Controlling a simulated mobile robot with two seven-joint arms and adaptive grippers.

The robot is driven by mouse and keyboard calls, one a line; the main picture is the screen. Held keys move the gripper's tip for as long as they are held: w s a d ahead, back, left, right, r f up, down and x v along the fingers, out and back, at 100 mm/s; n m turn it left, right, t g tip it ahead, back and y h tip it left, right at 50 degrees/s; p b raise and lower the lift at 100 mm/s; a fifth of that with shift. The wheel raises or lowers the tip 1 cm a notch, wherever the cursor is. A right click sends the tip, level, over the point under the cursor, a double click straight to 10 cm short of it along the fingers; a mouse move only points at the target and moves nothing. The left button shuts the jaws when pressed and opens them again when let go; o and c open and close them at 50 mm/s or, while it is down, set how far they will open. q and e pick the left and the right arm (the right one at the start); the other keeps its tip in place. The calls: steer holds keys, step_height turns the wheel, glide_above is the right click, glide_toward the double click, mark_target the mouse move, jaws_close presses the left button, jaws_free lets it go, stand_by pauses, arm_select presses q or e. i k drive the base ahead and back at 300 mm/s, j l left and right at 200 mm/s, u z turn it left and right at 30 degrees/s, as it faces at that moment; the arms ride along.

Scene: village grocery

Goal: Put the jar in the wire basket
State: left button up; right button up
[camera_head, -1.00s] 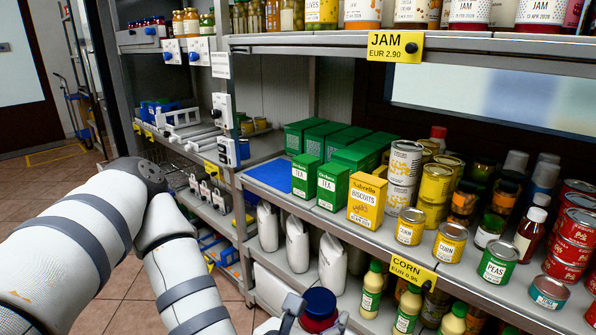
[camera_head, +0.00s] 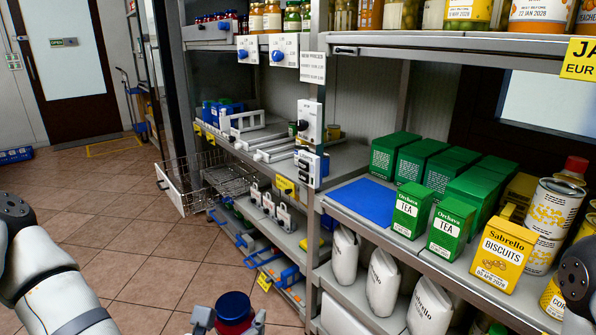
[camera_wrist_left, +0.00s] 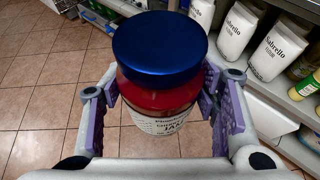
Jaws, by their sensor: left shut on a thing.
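The jar has a blue lid and red contents. It shows at the bottom of the head view (camera_head: 233,308) and fills the middle of the left wrist view (camera_wrist_left: 160,60), upright, with a white label. My left gripper (camera_head: 232,322) is shut around the jar, its purple pads (camera_wrist_left: 160,105) on both sides of it. The wire basket (camera_head: 190,178), with a white front plate, juts out from the lower shelf area left of centre in the head view. The held jar is apart from it, nearer to me. My right gripper is not in view.
Shelves with green tea boxes (camera_head: 412,208), a biscuits box (camera_head: 503,250) and white flour bags (camera_head: 383,282) stand on the right. A dark upright (camera_head: 168,80) rises behind the basket. The tiled floor (camera_head: 110,225) at left is open.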

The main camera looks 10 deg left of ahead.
mark_target(189, 191)
steer(key=i+j+u, duration=0.3)
steer(key=u, duration=0.2)
steer(key=i+j+u, duration=0.45)
steer(key=i+u, duration=0.35)
steer(key=u, duration=0.15)
steer(key=i+j+z, duration=0.1)
steer(key=i+z, duration=0.15)
steer(key=i, duration=0.35)
steer(key=i+j+z, duration=0.25)
steer(key=i, duration=0.3)
steer(key=i+j+z, duration=0.25)
steer(key=i, duration=0.3)
steer(key=i+j+z, duration=0.25)
steer(key=i+j, duration=0.25)
